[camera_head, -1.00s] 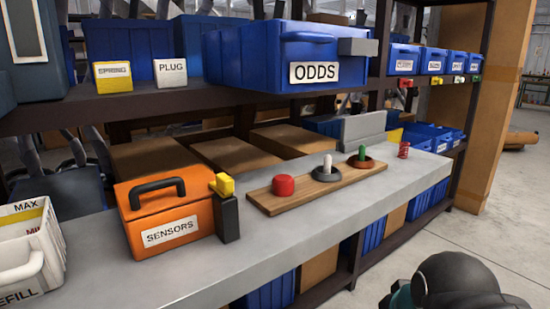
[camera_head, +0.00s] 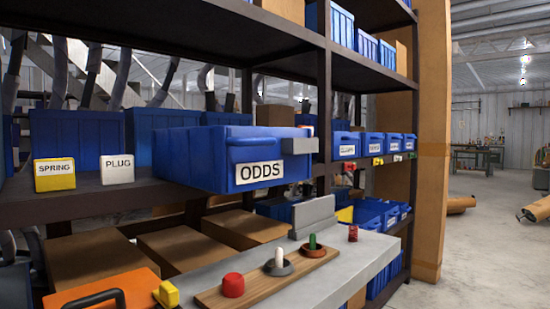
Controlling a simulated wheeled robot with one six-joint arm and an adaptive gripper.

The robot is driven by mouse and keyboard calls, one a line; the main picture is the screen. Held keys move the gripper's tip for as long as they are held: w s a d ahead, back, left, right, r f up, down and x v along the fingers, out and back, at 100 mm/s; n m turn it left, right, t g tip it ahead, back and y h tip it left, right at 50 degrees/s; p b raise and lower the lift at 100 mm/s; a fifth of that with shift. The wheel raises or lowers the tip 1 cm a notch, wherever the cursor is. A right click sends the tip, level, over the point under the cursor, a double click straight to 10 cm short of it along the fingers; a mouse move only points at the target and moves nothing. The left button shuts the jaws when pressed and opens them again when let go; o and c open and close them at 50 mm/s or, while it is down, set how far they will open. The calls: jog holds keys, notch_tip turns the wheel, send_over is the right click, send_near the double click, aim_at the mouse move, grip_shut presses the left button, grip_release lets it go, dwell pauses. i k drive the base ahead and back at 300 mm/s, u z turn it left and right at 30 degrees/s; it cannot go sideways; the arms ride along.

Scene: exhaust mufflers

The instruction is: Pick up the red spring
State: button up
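The red spring (camera_head: 353,233) stands upright on the grey bench top (camera_head: 345,265), near its far right end. It is small in the head view, to the right of a wooden board. Nothing is touching it. My gripper does not show in the head view at this moment.
A wooden board (camera_head: 270,284) on the bench holds a red knob (camera_head: 233,285), a white peg (camera_head: 278,260) and a green peg (camera_head: 312,243). A grey bracket (camera_head: 313,217) stands behind. An orange box (camera_head: 130,286) sits left. The blue ODDS bin (camera_head: 215,155) overhangs the shelf.

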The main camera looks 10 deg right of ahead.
aim_at(356, 228)
jog(key=z, duration=1.75)
jog(key=i, duration=1)
jog(key=u, duration=1.65)
